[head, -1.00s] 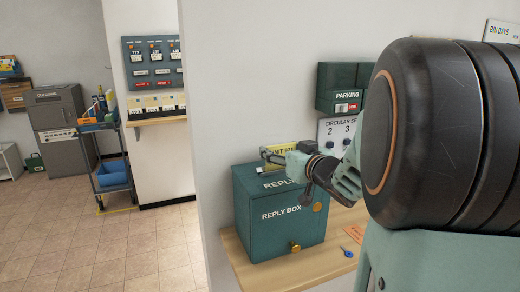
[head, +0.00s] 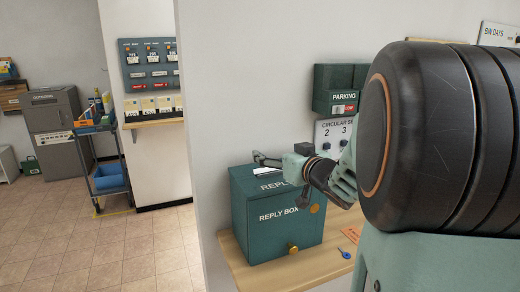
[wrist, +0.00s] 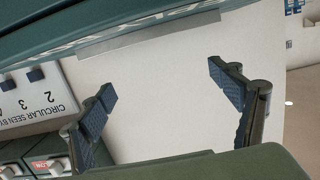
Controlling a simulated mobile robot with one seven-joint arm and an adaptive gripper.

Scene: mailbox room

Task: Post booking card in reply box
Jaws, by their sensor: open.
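The dark green reply box (head: 280,225) stands on a wooden shelf, with a round brass knob low on its front. A pale patch (head: 268,171) shows on its lid under my fingers. My gripper (head: 264,160) is just above the lid. In the wrist view my gripper (wrist: 172,92) has its two blue-padded fingers wide apart, with nothing between them. The box edge (wrist: 60,38) and a light grey strip (wrist: 150,34) cross the top of that view. The booking card is not visible in either view now; the inside of the box is hidden.
The wooden shelf (head: 245,272) carries a blue key-like item (head: 349,234) and an orange card (head: 360,236) right of the box. A green parking box (head: 338,88) and a circular sheet (head: 333,133) are on the wall. A trolley (head: 108,178) stands on open floor at left.

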